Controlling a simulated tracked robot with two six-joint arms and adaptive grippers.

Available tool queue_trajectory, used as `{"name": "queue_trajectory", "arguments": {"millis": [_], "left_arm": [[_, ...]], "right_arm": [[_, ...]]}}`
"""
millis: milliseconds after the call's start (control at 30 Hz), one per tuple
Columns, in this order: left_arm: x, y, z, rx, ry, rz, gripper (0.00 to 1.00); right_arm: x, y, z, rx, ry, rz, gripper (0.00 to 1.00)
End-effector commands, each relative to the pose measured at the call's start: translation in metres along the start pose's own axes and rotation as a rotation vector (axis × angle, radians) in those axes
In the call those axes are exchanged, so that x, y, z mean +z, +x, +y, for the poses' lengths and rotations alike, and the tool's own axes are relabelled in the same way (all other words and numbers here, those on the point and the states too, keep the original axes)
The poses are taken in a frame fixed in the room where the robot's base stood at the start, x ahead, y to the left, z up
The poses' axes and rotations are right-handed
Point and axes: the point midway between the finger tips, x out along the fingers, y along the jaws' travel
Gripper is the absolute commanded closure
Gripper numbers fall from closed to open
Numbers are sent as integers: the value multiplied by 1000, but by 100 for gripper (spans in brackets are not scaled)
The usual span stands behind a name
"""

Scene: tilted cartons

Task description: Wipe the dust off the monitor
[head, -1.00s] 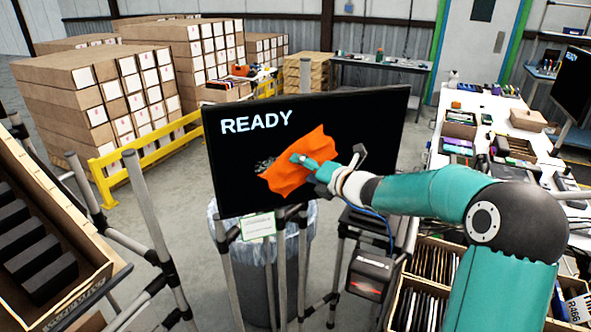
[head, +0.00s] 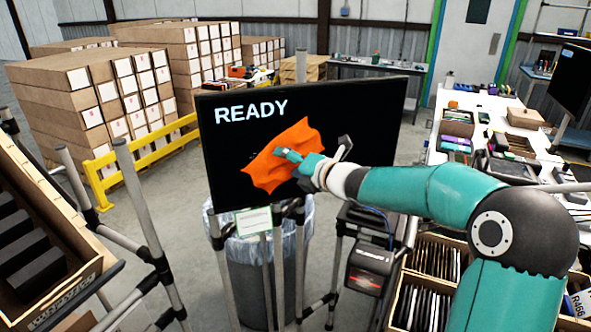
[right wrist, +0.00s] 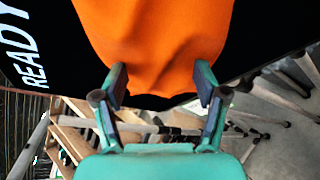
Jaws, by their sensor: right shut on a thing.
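The monitor (head: 360,110) stands in the middle of the head view, its dark screen showing the word READY at upper left. My right gripper (head: 288,155) is shut on an orange cloth (head: 272,172) and holds it spread against the middle of the screen. In the right wrist view the cloth (right wrist: 150,45) hangs between the two fingers of the gripper (right wrist: 160,85), with the dark screen behind it. A few faint specks show on the screen just left of the cloth; the cloth hides the screen beneath it. My left gripper is not in view.
A bin with a clear liner (head: 255,270) stands below the monitor. A printer-like device (head: 372,265) sits on a frame to its right. A tilted carton of black items (head: 75,225) is at the left. Cartons of upright items stand at lower right, near a cluttered white table (head: 540,150).

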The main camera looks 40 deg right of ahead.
Motion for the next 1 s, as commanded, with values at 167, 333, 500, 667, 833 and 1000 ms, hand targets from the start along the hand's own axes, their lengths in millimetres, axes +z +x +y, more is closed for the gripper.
{"name": "queue_trajectory", "arguments": {"millis": [167, 333, 500, 667, 833, 1000], "left_arm": [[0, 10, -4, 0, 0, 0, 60], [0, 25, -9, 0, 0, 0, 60], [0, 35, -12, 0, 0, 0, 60], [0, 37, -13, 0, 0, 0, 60], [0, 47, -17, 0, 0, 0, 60], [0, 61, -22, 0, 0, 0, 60]], "right_arm": [[-8, 4, 5, 7, -1, 1, 56], [-22, 8, 12, 7, 0, 2, 56], [-30, 11, 20, 6, 0, 1, 56], [-33, 12, 24, 4, 0, 1, 56], [-41, 16, 27, 6, -1, 2, 56], [-53, 22, 36, 7, 0, 2, 56]]}}
